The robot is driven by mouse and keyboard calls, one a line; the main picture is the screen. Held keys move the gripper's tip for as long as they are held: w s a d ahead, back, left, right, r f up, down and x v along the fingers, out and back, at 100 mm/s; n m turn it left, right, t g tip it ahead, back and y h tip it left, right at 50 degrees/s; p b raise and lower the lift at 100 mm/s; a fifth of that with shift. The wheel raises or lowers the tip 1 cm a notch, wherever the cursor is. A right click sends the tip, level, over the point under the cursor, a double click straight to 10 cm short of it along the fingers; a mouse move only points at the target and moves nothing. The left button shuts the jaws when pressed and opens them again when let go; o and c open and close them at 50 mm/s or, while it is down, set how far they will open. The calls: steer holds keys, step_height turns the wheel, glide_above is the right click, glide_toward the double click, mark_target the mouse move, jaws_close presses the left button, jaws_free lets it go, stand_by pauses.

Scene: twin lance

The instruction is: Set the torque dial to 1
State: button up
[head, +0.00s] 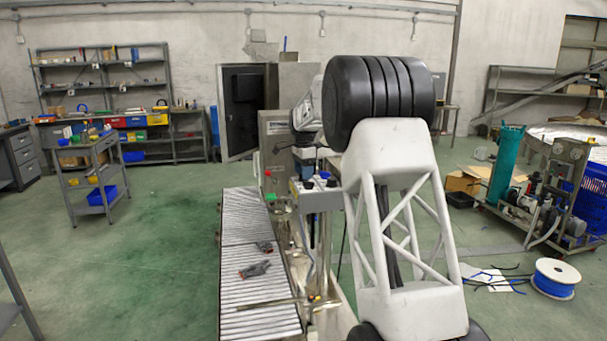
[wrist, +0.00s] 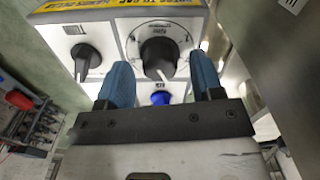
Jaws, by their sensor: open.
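In the wrist view a large black dial (wrist: 158,54) sits on a pale round scale on the front of a control box (wrist: 118,42). A white pointer line on it points down in the picture, tilted slightly right. The labels are too small to tell which is the torque dial or where 1 lies. My gripper (wrist: 162,66) is open, its blue fingers either side of the large dial's lower part in the picture. I see no clear contact.
A blue button (wrist: 160,98) lies between the fingers, below the large dial. A yellow label strip (wrist: 120,5) runs along the box's edge. In the head view the control box (head: 315,197) stands beside a roller conveyor (head: 255,285) carrying a grey tool (head: 254,269).

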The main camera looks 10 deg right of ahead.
steer(key=shift+f, duration=0.4)
steer(key=c, duration=0.9)
